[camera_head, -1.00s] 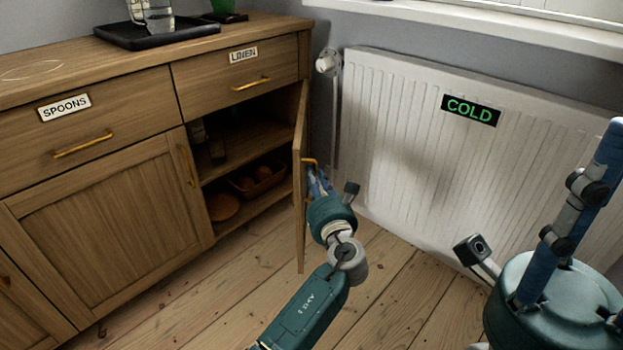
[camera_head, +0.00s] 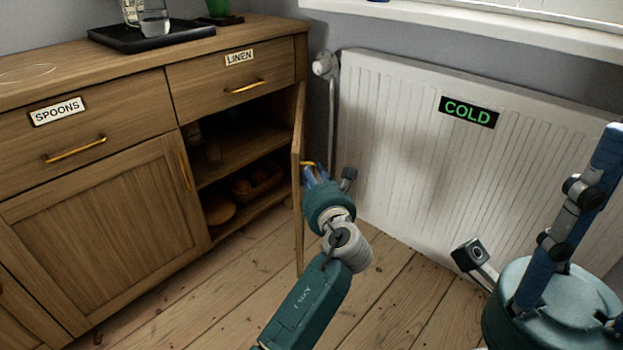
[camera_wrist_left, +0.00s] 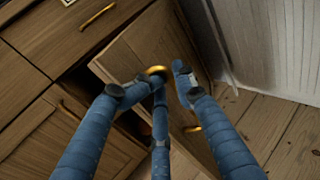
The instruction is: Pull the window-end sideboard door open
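The window-end sideboard door (camera_head: 299,205) stands swung well out, its edge towards me in the head view, with the cupboard behind it open. Its brass handle (camera_head: 307,164) is on the outer face; its ends also show in the left wrist view (camera_wrist_left: 157,70). My left gripper (camera_head: 313,174) is at this handle, on the radiator side of the door. In the left wrist view its blue fingers (camera_wrist_left: 160,82) bend in around the handle and hide its middle; they appear shut on it. My right gripper (camera_head: 590,185) is raised at the right edge, away from the sideboard, its fingers only partly visible.
A white radiator (camera_head: 400,160) labelled COLD stands close right of the door, with a valve and pipe (camera_head: 326,66) at its left end. A basket (camera_head: 262,181) sits inside the cupboard. A black tray (camera_head: 180,36) with glassware stands on top. Floorboards in front are clear.

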